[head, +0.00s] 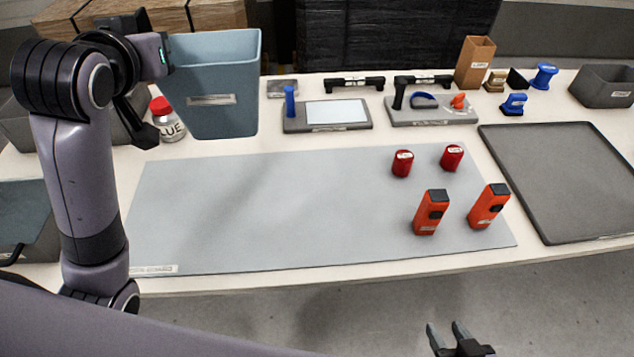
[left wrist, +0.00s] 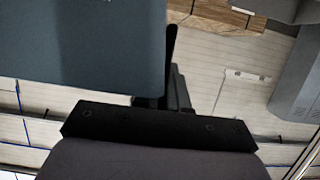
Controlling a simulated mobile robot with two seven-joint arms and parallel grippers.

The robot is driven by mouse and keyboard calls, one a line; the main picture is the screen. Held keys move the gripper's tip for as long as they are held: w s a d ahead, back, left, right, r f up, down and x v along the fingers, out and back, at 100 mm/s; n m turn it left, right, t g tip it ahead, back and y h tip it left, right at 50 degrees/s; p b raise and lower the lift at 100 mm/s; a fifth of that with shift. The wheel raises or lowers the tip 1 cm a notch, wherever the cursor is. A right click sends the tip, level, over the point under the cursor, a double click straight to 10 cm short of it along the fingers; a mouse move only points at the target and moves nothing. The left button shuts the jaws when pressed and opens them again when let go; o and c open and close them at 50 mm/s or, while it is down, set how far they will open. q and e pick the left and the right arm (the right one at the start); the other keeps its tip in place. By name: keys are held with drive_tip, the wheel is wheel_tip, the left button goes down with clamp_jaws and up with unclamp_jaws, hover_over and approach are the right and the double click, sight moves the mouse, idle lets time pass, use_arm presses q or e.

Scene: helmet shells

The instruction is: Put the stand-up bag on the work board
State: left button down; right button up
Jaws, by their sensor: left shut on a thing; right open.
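A tall blue-grey container with a pale label, which looks like the stand-up bag (head: 215,65), is upright at the back left of the table. I cannot tell whether its base touches the table. My left gripper (head: 152,58) is shut on the left side of the bag, its fingertips mostly hidden. In the left wrist view, the bag (left wrist: 80,45) fills the upper left beside a dark finger. The work board (head: 290,205) is the flat pale grey sheet in the middle of the table. My right gripper (head: 446,330) is open and empty, low in front of the table.
Two red cylinders (head: 402,164) and two orange blocks (head: 431,212) stand on the board's right part. Fixtures (head: 327,115) line the back; a grey tray (head: 565,180) lies right. The board's left and middle are clear.

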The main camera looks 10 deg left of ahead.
use_arm(q)
drive_tip(key=shift+s+d, duration=0.3)
drive_tip(key=shift+s, duration=0.2)
drive_tip(key=shift+f, duration=0.1)
wheel_tip(320, 180, down, 20)
idle(0.4)
drive_tip(key=shift+f, duration=0.15)
drive_tip(key=c, duration=1.2)
unclamp_jaws()
drive_tip(key=shift+o, duration=0.2)
